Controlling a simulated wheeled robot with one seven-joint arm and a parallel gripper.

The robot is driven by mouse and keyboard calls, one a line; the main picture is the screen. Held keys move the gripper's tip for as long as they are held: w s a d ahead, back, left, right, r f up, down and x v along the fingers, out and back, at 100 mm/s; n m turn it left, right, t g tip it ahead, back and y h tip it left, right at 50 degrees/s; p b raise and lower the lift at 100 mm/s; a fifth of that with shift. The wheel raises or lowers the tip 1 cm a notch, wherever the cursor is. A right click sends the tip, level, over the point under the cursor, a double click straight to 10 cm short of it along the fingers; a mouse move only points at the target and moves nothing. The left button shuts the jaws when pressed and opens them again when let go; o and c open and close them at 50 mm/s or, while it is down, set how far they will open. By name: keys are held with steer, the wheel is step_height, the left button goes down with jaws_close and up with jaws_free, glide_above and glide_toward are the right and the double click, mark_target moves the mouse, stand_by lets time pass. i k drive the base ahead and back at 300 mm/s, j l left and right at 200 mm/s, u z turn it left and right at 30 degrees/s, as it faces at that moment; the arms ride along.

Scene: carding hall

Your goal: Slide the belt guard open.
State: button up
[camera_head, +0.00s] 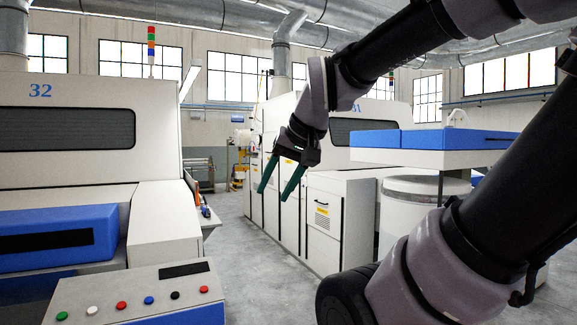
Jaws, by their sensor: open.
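My gripper (275,193) hangs in the middle of the view with its two green fingers apart, pointing down and left. Nothing shows between the fingers. Behind it stands the white carding machine 31 (370,160). Its side has several white panels. One front panel (323,222) has a dark handle near its top and a yellow label. I cannot tell for sure which panel is the belt guard. The panels look shut. The fingers overlap the machine's side in the picture, and I cannot tell whether they touch it. My arm hides part of the machine.
Carding machine 32 (60,150) stands at left, with a button console (140,290) in front. A white drum (408,205) stands at right below a blue-topped unit (430,140). Grey floor (240,270) lies clear between the machines.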

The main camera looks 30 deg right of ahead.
mark_target(287, 167)
steer(key=i+l+z, duration=0.4)
steer(key=l, duration=0.15)
steer(key=i+l+z, duration=0.85)
steer(key=i+u, duration=0.75)
steer(key=i+l+u, duration=0.1)
steer(key=i+u, duration=0.3)
steer(key=i, duration=0.7)
steer(key=i+z, duration=0.2)
steer(key=i, duration=2.65)
steer(key=i+j+z, duration=0.1)
steer(key=i, duration=0.55)
steer(key=i+j, duration=0.1)
steer(key=i, duration=0.6)
steer(key=i+z, duration=0.25)
steer(key=i, duration=0.35)
